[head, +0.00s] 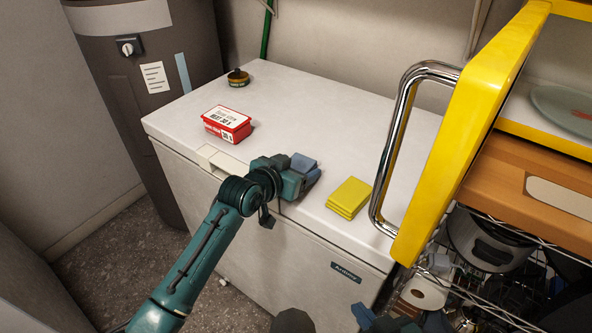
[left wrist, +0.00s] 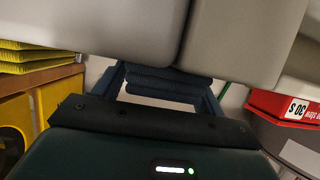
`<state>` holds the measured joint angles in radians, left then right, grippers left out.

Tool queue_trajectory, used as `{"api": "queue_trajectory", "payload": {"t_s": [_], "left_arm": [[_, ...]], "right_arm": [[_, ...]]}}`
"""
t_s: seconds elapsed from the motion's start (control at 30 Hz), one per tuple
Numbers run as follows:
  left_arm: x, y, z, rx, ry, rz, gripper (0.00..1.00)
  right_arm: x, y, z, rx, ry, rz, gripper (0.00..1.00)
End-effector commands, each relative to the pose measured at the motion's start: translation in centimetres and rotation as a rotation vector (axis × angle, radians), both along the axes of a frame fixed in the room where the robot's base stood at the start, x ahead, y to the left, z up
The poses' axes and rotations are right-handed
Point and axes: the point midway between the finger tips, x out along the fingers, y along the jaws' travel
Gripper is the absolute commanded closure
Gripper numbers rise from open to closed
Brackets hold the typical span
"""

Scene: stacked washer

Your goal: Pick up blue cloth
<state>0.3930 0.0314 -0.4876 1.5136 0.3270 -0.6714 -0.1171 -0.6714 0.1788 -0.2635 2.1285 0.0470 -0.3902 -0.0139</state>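My left gripper (head: 306,170) is low at the front edge of the white chest freezer lid (head: 300,105). In the left wrist view its two fingers stand apart on either side of the folded dark blue cloth (left wrist: 168,84). The cloth lies between the fingers, but I cannot tell whether they press on it. In the head view the gripper largely hides the cloth. My right gripper (head: 400,320) is at the bottom edge, partly cut off, with its fingers spread and nothing visible between them.
A folded yellow cloth stack (head: 348,198) lies just right of my left gripper. A red box (head: 227,124) and a small round tin (head: 238,77) are on the lid to the left and behind. A yellow door with a chrome handle (head: 405,125) stands at the right.

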Motion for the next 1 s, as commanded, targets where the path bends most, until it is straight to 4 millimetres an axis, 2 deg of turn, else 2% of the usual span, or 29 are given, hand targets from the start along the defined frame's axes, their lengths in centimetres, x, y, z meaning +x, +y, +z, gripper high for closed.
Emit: {"api": "queue_trajectory", "payload": {"t_s": [0.07, 0.4, 0.67, 0.77, 1.0], "left_arm": [[0.0, 0.0, 0.0, 0.0, 0.0, 0.0, 0.36], [0.0, 0.0, 0.0, 0.001, 0.001, 0.0, 0.64], [0.0, 0.0, 0.2, -0.001, -0.001, 0.0, 0.65], [0.0, 0.0, 1.2, 0.0, -0.004, -0.001, 0.65], [0.1, 0.0, 6.1, -0.001, -0.006, 0.0, 0.65]], "right_arm": [[0.0, 0.0, 0.0, 0.0, 0.0, 0.001, 1.0], [-0.1, 0.0, 0.0, -0.004, -0.001, 0.007, 1.0], [-0.1, 0.0, 0.0, -0.004, -0.001, 0.007, 1.0], [-0.1, 0.0, 0.1, -0.005, -0.001, 0.008, 1.0], [-0.1, 0.0, 0.4, -0.01, -0.003, 0.008, 1.0]]}}
